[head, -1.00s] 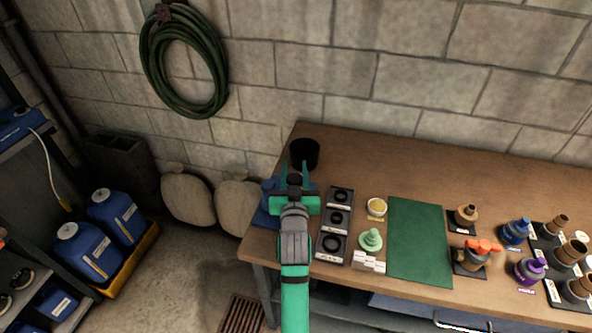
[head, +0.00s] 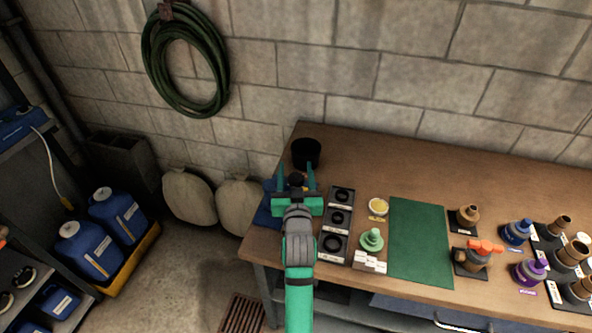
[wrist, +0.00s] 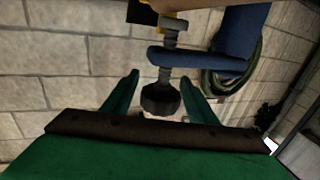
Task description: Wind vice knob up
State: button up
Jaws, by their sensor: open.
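The blue vice (head: 268,217) sits at the left end of the wooden bench, largely hidden behind my gripper. Its dark knob (head: 296,180) shows between my fingers in the head view. In the wrist view the knob (wrist: 160,98) is a dark faceted head on a grey threaded screw (wrist: 167,55) that runs through a blue vice arm (wrist: 200,58). My green gripper (head: 296,168) is open, with one finger on each side of the knob. In the wrist view gaps show between the knob and both fingertips (wrist: 161,82).
A black cup (head: 306,152) stands just behind my gripper. To the right are a tray of black rings (head: 338,220), a yellow-topped tin (head: 378,206), a green fitting (head: 371,240) and a green mat (head: 418,240). The bench behind the mat is clear.

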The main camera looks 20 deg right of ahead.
aim_at(296, 185)
jog(key=v, duration=1)
jog(key=shift+s+a, duration=0.1)
jog(key=shift+s, duration=0.05)
jog(key=shift+n+y, duration=0.6)
jog(key=s+a+f, duration=0.1)
jog(key=s+f, duration=0.1)
jog(key=s+a+f, duration=0.2)
jog(key=f, duration=0.1)
jog(key=s+a+f, duration=0.2)
jog(key=s, duration=0.1)
jog(key=shift+f, duration=0.4)
jog(key=s+a+f+y, duration=0.1)
jog(key=s+a, duration=0.3)
jog(key=s, duration=0.6)
jog(key=s+a+f+n+g+y, duration=0.1)
jog(key=s+a+f, duration=0.2)
jog(key=s, duration=0.7)
jog(key=s+a+f+n+y, duration=0.1)
jog(key=s+a, duration=0.4)
jog(key=s, duration=0.5)
jog(key=shift+s+a+f+g+y, duration=0.3)
jog(key=shift+f+g+y, duration=0.15)
jog(key=shift+f, duration=0.25)
